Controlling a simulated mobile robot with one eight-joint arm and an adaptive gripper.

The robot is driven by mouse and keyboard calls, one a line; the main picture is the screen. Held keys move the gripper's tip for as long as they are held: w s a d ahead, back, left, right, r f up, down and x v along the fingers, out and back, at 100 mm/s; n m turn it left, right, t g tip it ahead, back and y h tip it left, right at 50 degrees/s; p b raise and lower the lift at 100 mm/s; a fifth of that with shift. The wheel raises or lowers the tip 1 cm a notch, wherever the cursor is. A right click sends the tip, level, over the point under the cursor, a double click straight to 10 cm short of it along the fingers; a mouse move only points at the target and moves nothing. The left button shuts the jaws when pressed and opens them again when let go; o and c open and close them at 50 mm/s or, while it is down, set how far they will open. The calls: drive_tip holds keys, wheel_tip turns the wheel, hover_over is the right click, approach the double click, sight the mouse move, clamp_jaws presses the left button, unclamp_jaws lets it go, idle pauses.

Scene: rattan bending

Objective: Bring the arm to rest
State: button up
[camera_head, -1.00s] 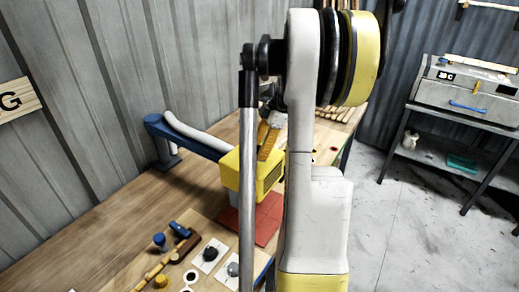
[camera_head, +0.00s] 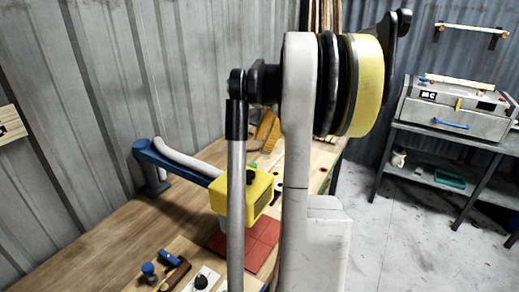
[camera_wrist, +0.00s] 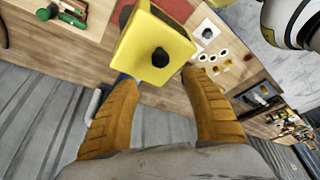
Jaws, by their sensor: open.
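My gripper (camera_wrist: 158,80) is open in the wrist view, its two orange ribbed fingers spread apart with nothing gripped. A yellow box head (camera_wrist: 155,48) with a black knob shows just beyond and between the fingertips; I cannot tell the exact gap. In the head view, my orange fingers (camera_head: 268,128) show partly behind my arm, beyond the yellow box head (camera_head: 245,195). My raised arm, white with a yellow joint, fills the middle of the head view and hides part of the bench.
The yellow head hangs on a blue bracket (camera_head: 185,165) over a red mat (camera_head: 262,240) on the wooden bench (camera_head: 95,240). A mallet (camera_head: 175,272) lies in front. A grey box machine (camera_head: 455,103) stands on a metal table at right. Grey floor (camera_head: 385,235) is clear between.

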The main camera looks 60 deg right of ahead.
idle(0.5)
drive_tip(key=w+a+f+m+h+b, duration=0.1)
drive_tip(key=w+a+f+b, duration=0.2)
drive_tip(key=a, duration=0.6)
drive_tip(key=w+a+f+m+h+b, duration=0.1)
drive_tip(key=w+a+f+m+b, duration=0.15)
drive_tip(key=a, duration=0.65)
drive_tip(key=w+a+f+m+h+b, duration=0.1)
drive_tip(key=w+a+f+b, duration=0.15)
drive_tip(key=a, duration=0.65)
drive_tip(key=s+a+f+m+t+b, duration=0.2)
drive_tip(key=a+f, duration=0.4)
drive_tip(key=a, duration=0.3)
drive_tip(key=s+a+f+m+t+b, duration=0.2)
drive_tip(key=s+a+f+b, duration=0.2)
drive_tip(key=a, duration=0.5)
wheel_tip(320, 180, down, 2)
drive_tip(key=shift+s+a+f+b, duration=0.2)
drive_tip(key=shift+s+a+b, duration=0.05)
drive_tip(key=shift+b, duration=0.3)
